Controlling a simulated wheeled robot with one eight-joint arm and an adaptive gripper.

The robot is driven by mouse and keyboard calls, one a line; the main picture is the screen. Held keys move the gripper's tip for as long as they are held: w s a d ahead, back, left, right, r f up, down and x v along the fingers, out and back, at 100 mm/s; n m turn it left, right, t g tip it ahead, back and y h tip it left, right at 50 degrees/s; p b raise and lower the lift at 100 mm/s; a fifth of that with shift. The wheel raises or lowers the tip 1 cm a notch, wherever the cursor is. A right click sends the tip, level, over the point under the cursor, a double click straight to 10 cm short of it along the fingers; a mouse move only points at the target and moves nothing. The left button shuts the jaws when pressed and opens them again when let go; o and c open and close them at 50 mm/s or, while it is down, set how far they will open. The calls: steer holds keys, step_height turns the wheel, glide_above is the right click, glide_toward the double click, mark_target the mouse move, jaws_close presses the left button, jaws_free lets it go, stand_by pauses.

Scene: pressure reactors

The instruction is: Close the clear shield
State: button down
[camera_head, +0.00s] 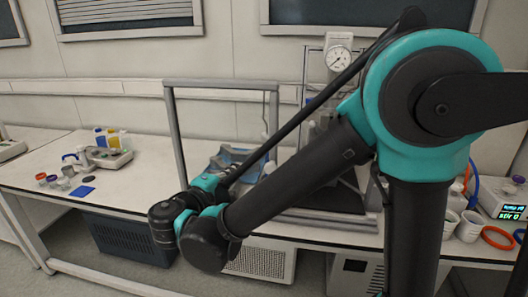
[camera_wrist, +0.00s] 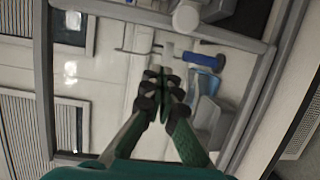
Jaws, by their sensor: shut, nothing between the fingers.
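The clear shield is a see-through panel in a grey frame (camera_head: 222,84), standing upright at the front of the bench, left of the pressure reactor's stand. It looks swung out from the stand, but my arm hides its right lower part. In the wrist view the shield's grey frame (camera_wrist: 252,98) runs down the right side, tilted by the camera's roll. My gripper (camera_wrist: 160,78) is shut and empty, its fingertips together in front of the framed area. I cannot tell whether it touches the panel. In the head view my gripper is hidden by my arm.
A pressure gauge (camera_head: 339,58) tops the reactor stand. A blue tray (camera_head: 238,160) lies behind the shield. White cups (camera_head: 470,226) and an orange ring (camera_head: 497,237) are at the right. A grey instrument (camera_head: 108,157) and bottles stand at the left.

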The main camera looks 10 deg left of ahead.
steer(key=w+d, duration=0.5)
steer(key=w, duration=0.4)
steer(key=shift+r, duration=0.4)
steer(key=shift+d, duration=0.15)
